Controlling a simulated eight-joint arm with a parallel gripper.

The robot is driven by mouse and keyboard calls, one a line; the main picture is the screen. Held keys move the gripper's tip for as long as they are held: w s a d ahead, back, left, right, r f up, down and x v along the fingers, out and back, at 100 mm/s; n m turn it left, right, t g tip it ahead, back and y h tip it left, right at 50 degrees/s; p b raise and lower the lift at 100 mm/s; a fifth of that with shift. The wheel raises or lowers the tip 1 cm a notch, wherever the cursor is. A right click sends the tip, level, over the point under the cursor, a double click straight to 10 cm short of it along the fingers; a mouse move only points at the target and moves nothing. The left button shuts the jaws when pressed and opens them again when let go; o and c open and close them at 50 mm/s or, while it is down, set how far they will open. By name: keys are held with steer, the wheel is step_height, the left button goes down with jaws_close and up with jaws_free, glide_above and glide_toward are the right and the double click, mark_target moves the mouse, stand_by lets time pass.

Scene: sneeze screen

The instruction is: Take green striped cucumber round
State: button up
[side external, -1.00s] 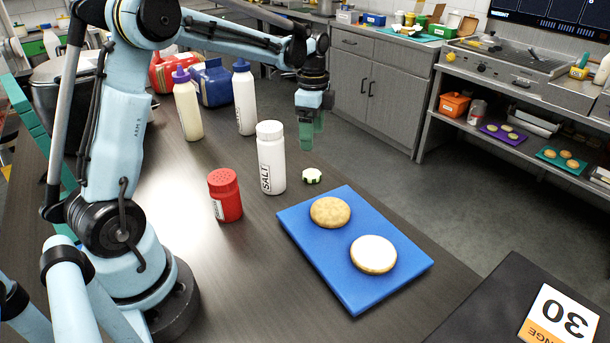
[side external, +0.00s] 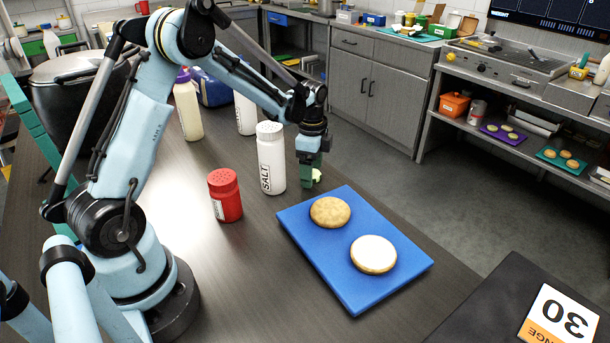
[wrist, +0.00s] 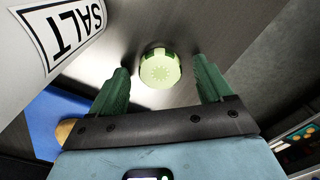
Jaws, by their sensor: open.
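Nothing is held. I cannot tell whether a finger touches the round.
A white salt shaker (side external: 271,160) stands close beside my gripper, with a red shaker (side external: 225,196) farther left. A blue board (side external: 335,272) with two bun halves (side external: 330,212) lies in front. White bottles (side external: 188,108) stand behind. The counter's right edge is near.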

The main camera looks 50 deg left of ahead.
steer(key=c, duration=1.1)
steer(key=shift+r, duration=0.1)
